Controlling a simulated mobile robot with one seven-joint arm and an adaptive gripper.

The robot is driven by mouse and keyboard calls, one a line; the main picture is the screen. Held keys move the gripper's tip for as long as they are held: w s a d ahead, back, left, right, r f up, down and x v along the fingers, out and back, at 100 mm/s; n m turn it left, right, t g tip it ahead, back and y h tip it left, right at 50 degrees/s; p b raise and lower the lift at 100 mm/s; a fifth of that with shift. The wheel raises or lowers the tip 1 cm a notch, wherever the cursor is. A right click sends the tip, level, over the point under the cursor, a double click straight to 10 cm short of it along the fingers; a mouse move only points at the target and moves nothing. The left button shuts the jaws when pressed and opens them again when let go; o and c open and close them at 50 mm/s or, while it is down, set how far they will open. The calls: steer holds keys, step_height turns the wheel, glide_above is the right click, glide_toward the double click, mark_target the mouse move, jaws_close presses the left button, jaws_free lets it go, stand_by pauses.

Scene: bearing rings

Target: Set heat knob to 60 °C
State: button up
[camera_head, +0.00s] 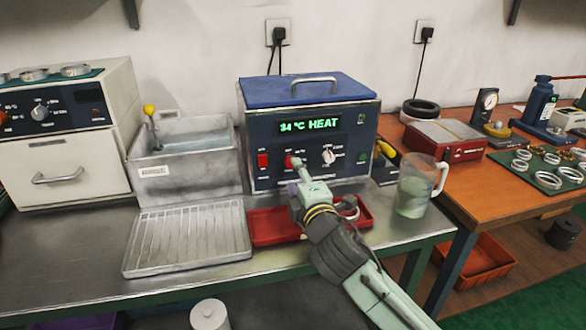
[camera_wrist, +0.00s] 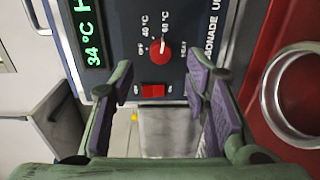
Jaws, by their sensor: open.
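The heat knob (camera_wrist: 161,54) is red with a white pointer line, on the dark front panel of the blue-lidded bath (camera_head: 308,90). In the wrist view its line points up, toward the 60 °C label. OFF and 40 °C labels are beside it. The bath display (camera_head: 310,123) reads 34 °C HEAT. My gripper (camera_wrist: 158,85) is open and empty; its fingers stand left and right of the knob in the wrist view, with the knob beyond the tips and apart from them. In the head view my gripper (camera_head: 297,180) partly hides the red knob (camera_head: 291,161).
A red rocker switch (camera_head: 263,160) is left of the knob, and a white-pointer knob (camera_head: 328,156) is to its right. A red tray (camera_head: 270,221) with a metal ring lies below my arm. A jug (camera_head: 416,188) stands at the right, a metal basin (camera_head: 183,160) at the left.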

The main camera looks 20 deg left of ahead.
steer(key=v, duration=0.6)
steer(key=shift+s+d, duration=0.1)
steer(key=shift+s, duration=0.05)
